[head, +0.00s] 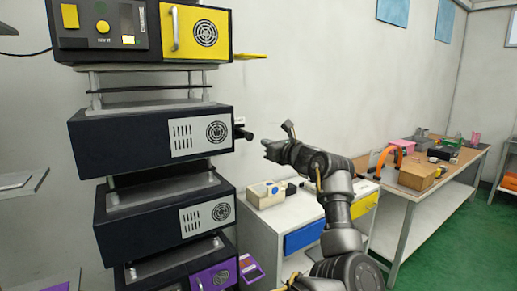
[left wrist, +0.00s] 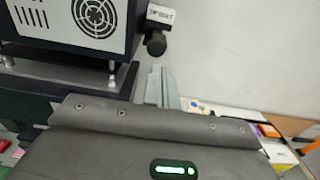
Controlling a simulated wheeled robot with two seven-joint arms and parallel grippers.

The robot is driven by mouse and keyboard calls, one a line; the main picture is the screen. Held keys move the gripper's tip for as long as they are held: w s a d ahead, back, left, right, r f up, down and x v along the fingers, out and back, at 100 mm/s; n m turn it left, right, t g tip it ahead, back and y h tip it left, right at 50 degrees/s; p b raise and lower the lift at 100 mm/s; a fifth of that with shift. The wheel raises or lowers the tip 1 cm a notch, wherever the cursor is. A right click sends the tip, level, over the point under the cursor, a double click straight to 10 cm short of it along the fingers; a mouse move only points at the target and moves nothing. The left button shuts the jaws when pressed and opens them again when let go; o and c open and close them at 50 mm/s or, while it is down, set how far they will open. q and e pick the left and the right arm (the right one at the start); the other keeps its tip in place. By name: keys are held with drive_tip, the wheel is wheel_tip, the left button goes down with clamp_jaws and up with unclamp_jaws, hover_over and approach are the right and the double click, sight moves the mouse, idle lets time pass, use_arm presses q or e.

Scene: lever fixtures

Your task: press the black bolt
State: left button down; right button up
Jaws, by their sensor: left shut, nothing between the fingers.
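The black bolt (head: 245,135) sticks out from the right side of a dark box with a white vent panel. In the left wrist view the bolt (left wrist: 156,44) has a round dark end below a small lettered tag. My left gripper (head: 267,147) is shut and empty, a little to the right of the bolt and slightly lower in the head view. In the left wrist view its closed fingers (left wrist: 160,84) point up just below the bolt, with a small visible gap. My right gripper is not in view.
A white cabinet (head: 265,225) stands below my left arm. A long bench (head: 440,185) with several objects is at right.

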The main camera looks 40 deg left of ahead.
use_arm(q)
drive_tip(key=b+v, duration=0.2)
drive_tip(key=v, duration=0.5)
idle(0.5)
